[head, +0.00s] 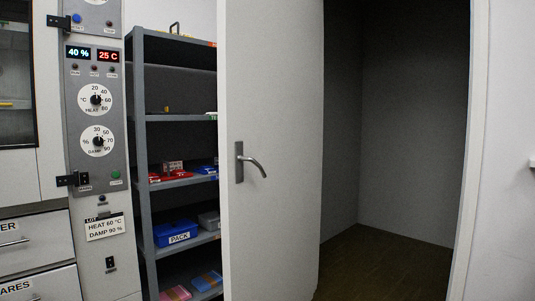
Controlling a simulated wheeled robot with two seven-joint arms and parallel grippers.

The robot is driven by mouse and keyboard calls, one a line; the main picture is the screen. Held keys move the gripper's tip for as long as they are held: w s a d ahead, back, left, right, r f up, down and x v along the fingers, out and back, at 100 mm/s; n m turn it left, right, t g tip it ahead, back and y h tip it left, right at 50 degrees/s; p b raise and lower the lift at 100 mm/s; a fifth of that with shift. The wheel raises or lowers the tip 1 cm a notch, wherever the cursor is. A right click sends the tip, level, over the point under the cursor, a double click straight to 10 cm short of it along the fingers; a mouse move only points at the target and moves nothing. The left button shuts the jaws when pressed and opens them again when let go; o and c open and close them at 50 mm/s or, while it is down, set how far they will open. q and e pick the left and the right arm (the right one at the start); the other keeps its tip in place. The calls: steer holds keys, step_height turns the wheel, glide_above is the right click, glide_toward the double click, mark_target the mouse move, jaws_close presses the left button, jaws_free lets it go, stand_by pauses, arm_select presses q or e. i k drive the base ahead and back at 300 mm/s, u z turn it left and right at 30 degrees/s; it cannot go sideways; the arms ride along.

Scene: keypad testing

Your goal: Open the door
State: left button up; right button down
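A pale grey door (272,222) stands open in the middle of the head view, swung out to the left of its doorway. Its metal lever handle (251,160) is on the face turned to me, near the door's left edge. To the right of the door the opening shows a dark, empty space with a brown floor (375,262). A white door frame (474,160) bounds the opening on the right. Neither of my grippers is in view.
A grey shelf unit (140,110) with boxes, including a blue box marked PACK (176,231), stands left of the door, partly hidden by it. A control panel (97,100) with dials and white drawers (36,241) are at the far left. The doorway floor looks clear.

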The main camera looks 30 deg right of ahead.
mark_target(269, 55)
steer(key=z, duration=0.9)
steer(key=i, duration=1.75)
steer(key=u, duration=0.65)
